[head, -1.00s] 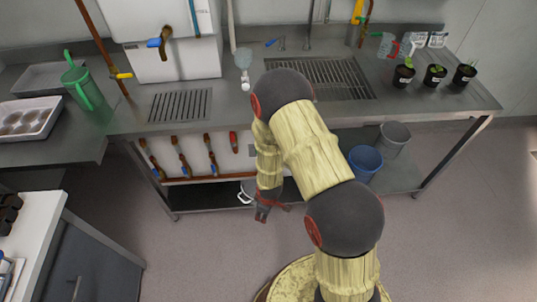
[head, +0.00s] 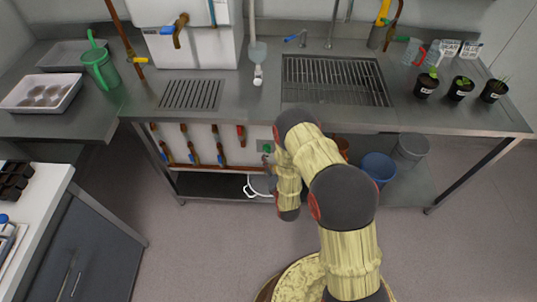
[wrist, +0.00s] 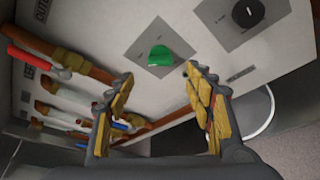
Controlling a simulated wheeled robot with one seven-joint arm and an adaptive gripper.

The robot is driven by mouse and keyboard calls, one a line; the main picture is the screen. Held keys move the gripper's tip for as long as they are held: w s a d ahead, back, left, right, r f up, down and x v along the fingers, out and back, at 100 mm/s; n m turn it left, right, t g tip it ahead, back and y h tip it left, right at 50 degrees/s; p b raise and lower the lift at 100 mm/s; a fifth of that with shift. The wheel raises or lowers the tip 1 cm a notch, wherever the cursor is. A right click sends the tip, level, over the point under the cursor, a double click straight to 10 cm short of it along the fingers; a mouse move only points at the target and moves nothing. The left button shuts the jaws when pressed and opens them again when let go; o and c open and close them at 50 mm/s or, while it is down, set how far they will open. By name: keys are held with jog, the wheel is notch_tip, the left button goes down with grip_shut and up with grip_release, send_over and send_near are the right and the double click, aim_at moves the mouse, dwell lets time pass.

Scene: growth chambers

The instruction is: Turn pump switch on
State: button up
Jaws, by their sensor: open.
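A green knob (wrist: 160,57) sits on a square grey plate on the white panel (wrist: 95,30) in the wrist view. It also shows small in the head view (head: 267,148), under the steel counter. A black round knob (wrist: 248,12) sits on a second grey plate to its upper right. I cannot read which one is labelled as the pump switch. My gripper (wrist: 157,75) is open and empty, facing the panel. The green knob shows just beyond and between its fingertips, apparently untouched. In the head view my gripper (head: 268,162) is small and partly hidden by my arm.
Pipes with red and blue valve handles (wrist: 40,58) run along the panel left of my gripper. A white pot (head: 260,186) stands on the lower shelf below it. A blue bucket (head: 379,167) and a grey bucket (head: 411,150) stand to the right. Floor in front is clear.

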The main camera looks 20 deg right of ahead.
aim_at(267, 152)
jog(key=b+x, duration=0.2)
jog(key=x, duration=0.5)
jog(key=shift+w, duration=0.1)
jog(key=shift+a, duration=0.1)
jog(key=shift+c, duration=0.5)
jog(key=c, duration=1.1)
